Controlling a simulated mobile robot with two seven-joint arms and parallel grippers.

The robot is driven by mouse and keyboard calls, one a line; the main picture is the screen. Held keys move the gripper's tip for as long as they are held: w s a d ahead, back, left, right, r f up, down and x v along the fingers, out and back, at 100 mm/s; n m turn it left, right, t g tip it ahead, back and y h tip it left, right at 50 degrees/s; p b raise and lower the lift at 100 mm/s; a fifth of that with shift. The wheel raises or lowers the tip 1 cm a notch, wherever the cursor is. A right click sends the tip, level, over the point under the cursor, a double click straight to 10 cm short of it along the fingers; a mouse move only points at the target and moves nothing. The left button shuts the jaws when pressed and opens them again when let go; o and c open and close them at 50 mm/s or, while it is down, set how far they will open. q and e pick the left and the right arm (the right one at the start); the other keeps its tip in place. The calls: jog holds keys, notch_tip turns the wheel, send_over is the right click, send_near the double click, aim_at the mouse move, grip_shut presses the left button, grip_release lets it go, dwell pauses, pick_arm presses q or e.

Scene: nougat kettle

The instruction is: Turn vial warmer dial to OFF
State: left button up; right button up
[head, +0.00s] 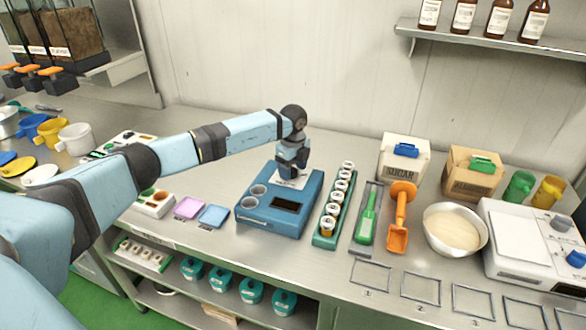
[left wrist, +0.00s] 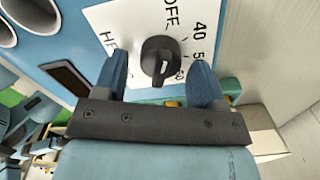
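The vial warmer (head: 262,216) is a blue box with two round wells and a dark display, on the bench. Its black dial (left wrist: 159,55) sits on a white plate marked OFF at the top, with 40, 50 and apparently 60 down the right. A small white mark shows on the dial's lower part, away from OFF; its exact setting is unclear. My left gripper (head: 292,166) is above the warmer's back part. In the left wrist view, the left gripper (left wrist: 160,62) is open, one blue finger each side of the dial, with visible gaps. My right gripper is not in view.
A green rack (head: 325,241) of white-capped vials stands close to the warmer's right. Pink (head: 188,207) and blue (head: 213,216) pads lie to its left. A green scraper (head: 367,220) and orange scoop (head: 400,215) lie further right. The wall is behind.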

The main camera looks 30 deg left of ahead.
aim_at(293, 167)
pick_arm(q)
jog(key=shift+r, duration=0.35)
notch_tip(293, 167, up, 13)
jog(key=b, duration=0.1)
dwell(0.6)
